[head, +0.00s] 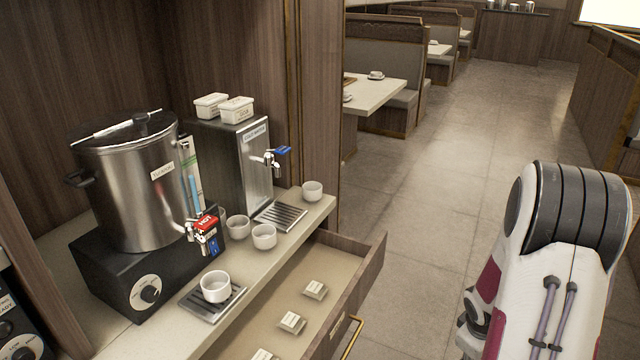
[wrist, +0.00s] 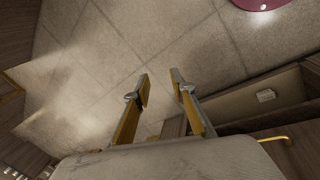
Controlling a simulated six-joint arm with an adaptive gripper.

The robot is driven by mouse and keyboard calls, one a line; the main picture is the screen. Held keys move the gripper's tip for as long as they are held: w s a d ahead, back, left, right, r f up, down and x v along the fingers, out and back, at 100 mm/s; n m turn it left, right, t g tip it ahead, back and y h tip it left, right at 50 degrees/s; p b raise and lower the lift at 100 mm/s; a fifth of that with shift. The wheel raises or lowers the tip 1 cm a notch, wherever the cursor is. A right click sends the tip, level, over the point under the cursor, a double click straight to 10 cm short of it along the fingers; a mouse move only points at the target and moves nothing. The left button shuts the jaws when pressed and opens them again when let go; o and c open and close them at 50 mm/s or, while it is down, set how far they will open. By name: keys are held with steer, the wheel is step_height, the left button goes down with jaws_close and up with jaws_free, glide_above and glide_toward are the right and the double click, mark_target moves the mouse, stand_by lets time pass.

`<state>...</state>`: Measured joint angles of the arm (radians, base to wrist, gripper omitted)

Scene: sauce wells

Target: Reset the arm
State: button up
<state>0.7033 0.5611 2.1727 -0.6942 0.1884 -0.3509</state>
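My arm (head: 565,250) stands at the right of the head view, folded upright over the floor, away from the counter. My gripper (wrist: 160,88) shows in the wrist view with its two fingers apart and nothing between them. It hangs above the tiled floor. In the head view the fingers are hidden or out of the picture.
A drawer (head: 375,262) stands pulled out below the counter, with several small labelled blocks inside. On the counter are a steel urn (head: 130,195), a cold-water dispenser (head: 258,165) and several white cups. One cup (head: 215,286) sits on the urn's drip tray. The aisle floor (head: 450,190) is clear.

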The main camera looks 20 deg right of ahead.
steer(key=s+a+r+m+t+y, duration=0.1)
steer(key=s+a+r, duration=0.3)
steer(key=a+r, duration=0.5)
steer(key=s+a+r+m+t+y, duration=0.1)
steer(key=s+a+r, duration=0.3)
steer(key=a+r, duration=0.6)
steer(key=s+a+r+m+t+y, duration=0.1)
steer(key=s+a+r, duration=0.3)
steer(key=a+r, duration=0.6)
steer(key=a+t, duration=0.1)
steer(key=a, duration=0.3)
steer(key=shift+a+r+m, duration=0.2)
steer(key=shift+m, duration=0.1)
steer(key=shift+s, duration=0.1)
